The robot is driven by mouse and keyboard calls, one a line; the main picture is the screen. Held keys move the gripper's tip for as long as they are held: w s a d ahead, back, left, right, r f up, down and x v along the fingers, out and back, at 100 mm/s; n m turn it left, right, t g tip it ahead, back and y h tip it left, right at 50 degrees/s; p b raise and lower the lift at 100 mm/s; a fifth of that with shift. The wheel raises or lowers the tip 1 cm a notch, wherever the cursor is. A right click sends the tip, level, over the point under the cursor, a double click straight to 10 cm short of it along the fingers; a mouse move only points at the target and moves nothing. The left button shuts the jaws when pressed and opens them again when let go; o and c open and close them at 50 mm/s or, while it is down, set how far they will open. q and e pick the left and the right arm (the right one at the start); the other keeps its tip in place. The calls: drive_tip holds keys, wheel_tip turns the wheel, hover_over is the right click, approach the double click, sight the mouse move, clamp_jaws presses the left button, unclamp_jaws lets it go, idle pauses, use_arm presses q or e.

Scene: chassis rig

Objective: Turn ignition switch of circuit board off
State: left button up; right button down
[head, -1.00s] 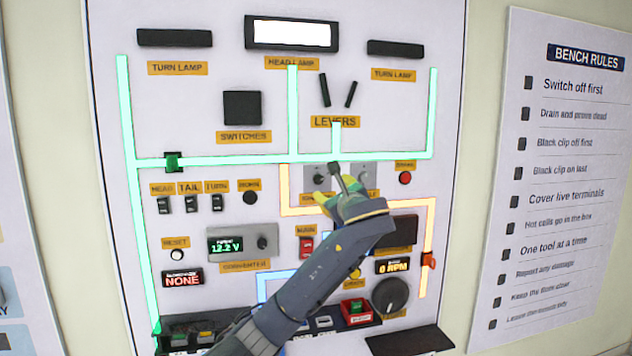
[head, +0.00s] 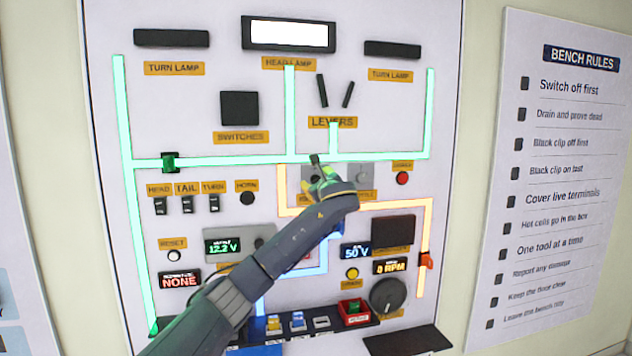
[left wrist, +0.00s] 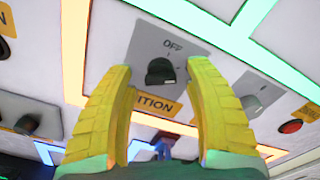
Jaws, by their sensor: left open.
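The ignition switch is a dark knob (left wrist: 160,72) on a grey plate (left wrist: 140,45) in the left wrist view. OFF is printed above the knob, and a partly hidden yellow label ending in "ITION" is below it. My left gripper (left wrist: 160,68) is open, with one yellow finger on each side of the knob. I cannot tell whether either finger touches it. In the head view my left gripper (head: 322,178) is in front of the switch plate and hides most of it. My right gripper is not in view.
A second grey plate with a knob (head: 362,176) sits just right of the ignition plate. A red button (head: 402,178) is farther right. Toggle switches (head: 187,205) are at the left. The voltmeter display (head: 224,246) reads 12.2 V. The head lamp (head: 289,36) is bright white.

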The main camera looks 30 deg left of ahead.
use_arm(q)
drive_tip(key=shift+x, duration=0.9)
clamp_jaws()
